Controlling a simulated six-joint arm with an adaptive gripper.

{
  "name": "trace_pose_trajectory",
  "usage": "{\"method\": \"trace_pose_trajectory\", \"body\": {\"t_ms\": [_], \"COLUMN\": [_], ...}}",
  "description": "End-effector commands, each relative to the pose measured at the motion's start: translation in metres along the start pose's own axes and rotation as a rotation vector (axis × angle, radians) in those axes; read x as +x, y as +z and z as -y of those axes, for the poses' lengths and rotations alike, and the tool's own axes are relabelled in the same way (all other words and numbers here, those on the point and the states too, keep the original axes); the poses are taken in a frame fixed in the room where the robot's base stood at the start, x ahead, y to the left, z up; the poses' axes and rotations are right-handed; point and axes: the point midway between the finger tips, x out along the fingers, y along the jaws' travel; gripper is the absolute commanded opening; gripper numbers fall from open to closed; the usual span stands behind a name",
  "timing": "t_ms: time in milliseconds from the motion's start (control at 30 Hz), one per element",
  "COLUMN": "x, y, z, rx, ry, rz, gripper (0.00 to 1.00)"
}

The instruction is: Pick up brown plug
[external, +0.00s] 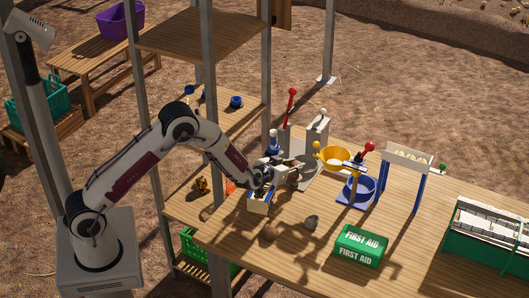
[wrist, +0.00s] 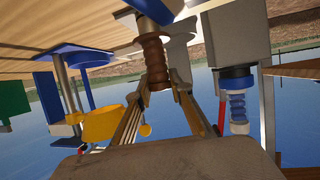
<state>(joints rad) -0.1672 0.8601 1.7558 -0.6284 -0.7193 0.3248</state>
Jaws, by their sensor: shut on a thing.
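The brown plug (wrist: 154,58) is a ribbed brown piece seen in the wrist view, between the tips of my two long fingers. My gripper (wrist: 158,88) is shut on it. A grey cylindrical part sits right against the plug's upper end in the picture, with blue behind it; I cannot tell if they are joined. In the external view my gripper (external: 291,172) is low over the near left part of the table, beside a grey stand. The plug is too small there to make out.
A blue ribbed plug (wrist: 237,105) hangs at right in the wrist view. The table's front middle is mostly free.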

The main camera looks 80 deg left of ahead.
Motion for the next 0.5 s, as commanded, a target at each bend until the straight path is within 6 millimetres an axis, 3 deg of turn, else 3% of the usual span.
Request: {"method": "trace_pose_trajectory", "body": {"t_ms": [267,500], "x": [-0.002,-0.009], "y": [-0.005,-0.024], "z": [0.000,0.000], "rx": [-0.001,-0.002], "ry": [0.000,0.000], "rz": [-0.001,-0.003], "gripper": [0.00,0.00]}}
